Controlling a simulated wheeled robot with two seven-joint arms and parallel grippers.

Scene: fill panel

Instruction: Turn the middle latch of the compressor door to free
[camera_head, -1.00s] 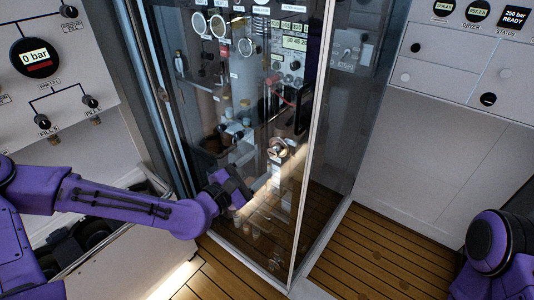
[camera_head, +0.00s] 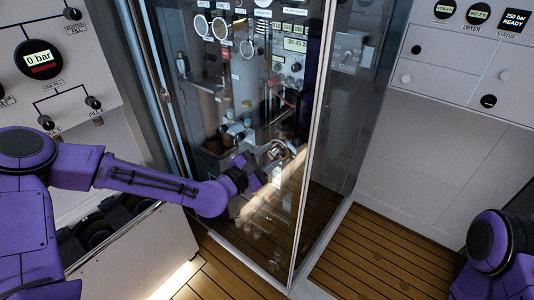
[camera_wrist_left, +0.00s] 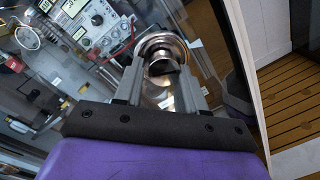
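The compressor door (camera_head: 235,90) is a tall glass panel in a metal frame, and it stands closed in the head view. The middle latch (camera_head: 285,150) is a round metallic fitting with a knob near the door's right edge. In the left wrist view the latch (camera_wrist_left: 165,52) shows a shiny ring and a dark knob. My left gripper (camera_head: 268,165) is at the latch. Its fingers (camera_wrist_left: 162,80) are apart, one on each side of the knob. I cannot tell whether they touch it. My right gripper is out of view; only part of my right arm shows at lower right.
Gauges and instruments show behind or reflected in the glass. A white panel with a 0 bar gauge (camera_head: 40,59) is at left. A white dryer panel (camera_head: 460,65) is at right. The wooden floor (camera_head: 390,250) is clear in front of the right panel.

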